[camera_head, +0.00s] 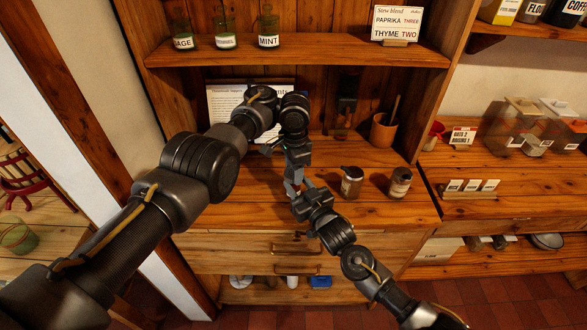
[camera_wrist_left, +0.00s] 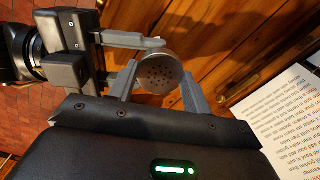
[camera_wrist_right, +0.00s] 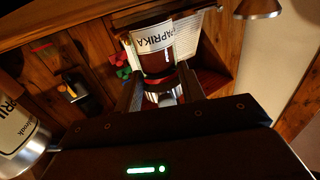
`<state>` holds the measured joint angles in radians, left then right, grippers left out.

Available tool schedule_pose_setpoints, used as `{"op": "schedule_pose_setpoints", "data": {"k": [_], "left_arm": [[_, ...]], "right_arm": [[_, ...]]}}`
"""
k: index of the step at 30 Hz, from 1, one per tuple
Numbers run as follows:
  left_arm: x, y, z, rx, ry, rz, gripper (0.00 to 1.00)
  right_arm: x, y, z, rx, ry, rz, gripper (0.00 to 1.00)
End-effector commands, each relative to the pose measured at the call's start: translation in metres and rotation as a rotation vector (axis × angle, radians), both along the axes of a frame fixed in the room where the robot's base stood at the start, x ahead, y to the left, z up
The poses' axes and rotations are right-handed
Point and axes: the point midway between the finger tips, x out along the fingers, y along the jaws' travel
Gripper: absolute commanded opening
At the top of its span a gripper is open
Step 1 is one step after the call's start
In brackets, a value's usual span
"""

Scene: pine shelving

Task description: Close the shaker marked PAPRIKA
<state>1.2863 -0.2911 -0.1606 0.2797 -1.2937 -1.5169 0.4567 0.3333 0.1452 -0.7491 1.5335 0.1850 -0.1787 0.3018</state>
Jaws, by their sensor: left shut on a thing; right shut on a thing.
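In the right wrist view, the shaker marked PAPRIKA (camera_wrist_right: 156,60) is a glass jar with red contents and a white label, its lettering turned over. My right gripper (camera_wrist_right: 162,88) is shut on the jar near its metal end. In the left wrist view, a round perforated metal cap (camera_wrist_left: 160,74) faces the camera between the fingers of my left gripper (camera_wrist_left: 162,82), which is shut on it. My right gripper reaches in beside it from the left. In the head view my left gripper (camera_head: 293,178) is just above my right (camera_head: 301,196); the shaker is mostly hidden. Cap seating is unclear.
Two other jars, one nearer (camera_head: 351,183) and one farther right (camera_head: 400,184), stand on the wooden counter (camera_head: 372,213). A brown pot (camera_head: 383,130) is behind them. A printed sheet (camera_head: 222,100) leans at the back. Labelled jars (camera_head: 268,32) stand on the shelf above.

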Motion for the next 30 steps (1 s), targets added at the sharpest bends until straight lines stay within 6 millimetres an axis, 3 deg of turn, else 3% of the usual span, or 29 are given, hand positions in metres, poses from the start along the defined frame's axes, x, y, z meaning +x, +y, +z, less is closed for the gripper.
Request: {"op": "schedule_pose_setpoints", "data": {"k": [6, 15, 16, 21, 30], "left_arm": [[0.0003, 0.0017, -0.0006, 0.01, 0.004, -0.268, 0.21], [0.0002, 0.0018, -0.0008, 0.011, 0.005, -0.29, 0.21], [0.0003, 0.0018, -0.0008, 0.011, 0.005, -0.289, 0.5], [0.0001, 0.0015, -0.0007, 0.011, 0.005, -0.289, 0.7], [0.0001, 0.0007, 0.0013, 0.01, 0.005, -0.289, 0.7]], "right_arm": [[0.0002, -0.0002, 0.0011, 0.001, -0.003, 0.0, 0.0], [0.0003, -0.0004, 0.0014, 0.001, -0.003, -0.001, 0.0], [0.0004, -0.0005, 0.0014, 0.002, -0.003, -0.001, 0.0], [0.0005, -0.0005, 0.0012, 0.001, -0.003, -0.001, 0.0], [0.0004, -0.0003, 0.0012, 0.001, -0.003, -0.001, 0.0]]}}
